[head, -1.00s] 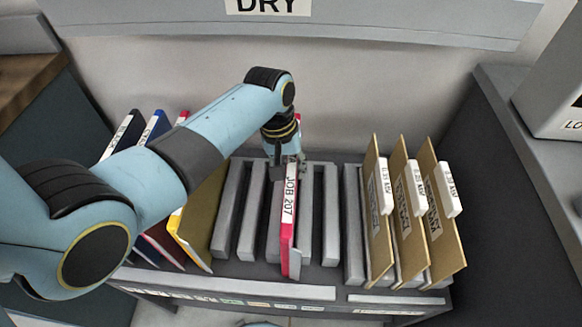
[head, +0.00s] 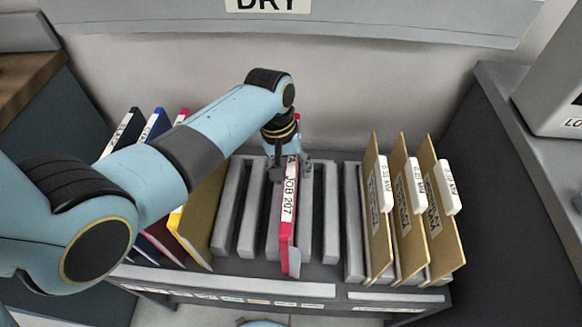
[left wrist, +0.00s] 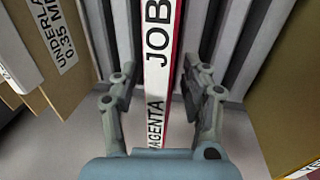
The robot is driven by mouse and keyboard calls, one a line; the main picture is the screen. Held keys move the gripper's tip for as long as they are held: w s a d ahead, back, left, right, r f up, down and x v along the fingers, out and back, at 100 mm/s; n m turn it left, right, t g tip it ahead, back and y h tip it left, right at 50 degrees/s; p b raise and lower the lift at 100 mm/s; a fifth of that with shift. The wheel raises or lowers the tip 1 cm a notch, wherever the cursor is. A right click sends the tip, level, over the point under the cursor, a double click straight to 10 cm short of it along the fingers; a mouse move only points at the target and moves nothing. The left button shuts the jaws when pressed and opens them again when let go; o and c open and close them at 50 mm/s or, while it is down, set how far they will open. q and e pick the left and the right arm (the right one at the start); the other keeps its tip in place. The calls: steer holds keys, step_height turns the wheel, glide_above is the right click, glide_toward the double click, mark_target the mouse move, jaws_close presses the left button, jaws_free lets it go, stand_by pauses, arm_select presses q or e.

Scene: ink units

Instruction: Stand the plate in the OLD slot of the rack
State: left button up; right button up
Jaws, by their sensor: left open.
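The plate (head: 287,228), red with a white edge strip reading JOB 207, stands upright in a middle slot of the grey rack (head: 227,222). In the left wrist view the plate (left wrist: 158,62) shows its edge with "JOB" and "MAGENTA". My left gripper (head: 290,172) is at the far top end of the plate. In the left wrist view its fingers (left wrist: 160,92) are spread, one on each side of the plate, with gaps between. The OLD label cannot be read in these frames. My right gripper is not in view.
Several brown boards with white tabs (head: 411,215) stand at the rack's right. A yellow plate (head: 203,225) and other coloured plates stand at its left, partly behind my left arm. Empty slots lie on both sides of the red plate. A wall carries a DRY sign (head: 268,5).

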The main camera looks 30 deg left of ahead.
arm_select(q)
step_height(320, 180, up, 12)
steer(key=a, duration=0.1)
steer(key=shift+s+a, duration=0.4)
step_height(320, 180, up, 5)
steer(key=p, duration=0.6)
steer(key=shift+f+p, duration=0.1)
steer(key=shift+p, duration=0.25)
